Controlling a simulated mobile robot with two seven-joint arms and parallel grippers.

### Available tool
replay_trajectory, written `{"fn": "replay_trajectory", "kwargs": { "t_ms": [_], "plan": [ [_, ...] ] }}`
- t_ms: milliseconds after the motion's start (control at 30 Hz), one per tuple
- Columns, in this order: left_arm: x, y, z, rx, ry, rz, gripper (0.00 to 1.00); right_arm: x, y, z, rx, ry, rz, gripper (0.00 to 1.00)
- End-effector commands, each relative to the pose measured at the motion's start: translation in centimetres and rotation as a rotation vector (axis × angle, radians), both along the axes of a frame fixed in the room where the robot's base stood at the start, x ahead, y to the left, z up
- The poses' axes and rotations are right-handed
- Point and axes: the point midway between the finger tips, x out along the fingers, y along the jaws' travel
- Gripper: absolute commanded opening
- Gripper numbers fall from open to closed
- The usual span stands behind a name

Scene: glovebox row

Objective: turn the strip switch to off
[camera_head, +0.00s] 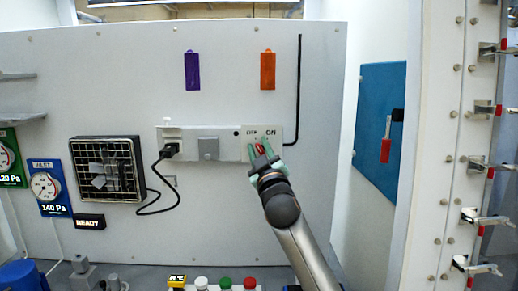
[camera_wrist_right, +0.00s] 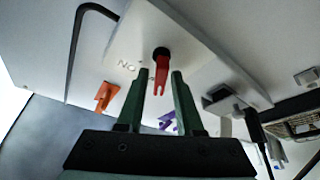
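The strip (camera_head: 225,143) is a pale horizontal bar on the grey wall panel, with OFF and ON printed at its right end. Its switch is a red lever (camera_head: 261,148) below these labels, partly hidden by my right gripper (camera_head: 262,156). In the right wrist view the red lever (camera_wrist_right: 162,72) comes out of a dark round hole and ends in a forked tip. The right gripper's green fingers (camera_wrist_right: 159,82) are open, one on each side of the lever. A narrow gap shows beside it; I cannot tell whether either finger touches. My left gripper is not in view.
A black plug (camera_head: 170,150) with a cable sits in the strip's left part, beside a fan grille (camera_head: 106,168). Purple (camera_head: 192,71) and orange (camera_head: 268,70) tags hang above. A blue panel with a red-handled switch (camera_head: 385,150) stands to the right. Coloured buttons (camera_head: 225,283) lie below.

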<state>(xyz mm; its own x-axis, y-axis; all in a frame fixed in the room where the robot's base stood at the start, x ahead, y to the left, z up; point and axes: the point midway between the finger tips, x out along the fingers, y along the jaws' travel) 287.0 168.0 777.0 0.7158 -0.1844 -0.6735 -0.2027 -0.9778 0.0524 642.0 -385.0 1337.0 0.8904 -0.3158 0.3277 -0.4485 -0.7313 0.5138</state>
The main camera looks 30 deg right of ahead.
Motion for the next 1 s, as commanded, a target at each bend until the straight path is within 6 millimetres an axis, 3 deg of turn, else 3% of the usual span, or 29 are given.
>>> {"fn": "replay_trajectory", "kwargs": {
  "t_ms": [467,1000],
  "plan": [
    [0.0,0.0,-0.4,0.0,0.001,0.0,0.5,-0.8,0.3,-0.4,0.001,-0.002,0.0,0.45],
    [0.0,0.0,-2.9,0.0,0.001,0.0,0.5,-9.0,3.2,-3.5,0.002,-0.001,0.002,0.45]
  ]
}}
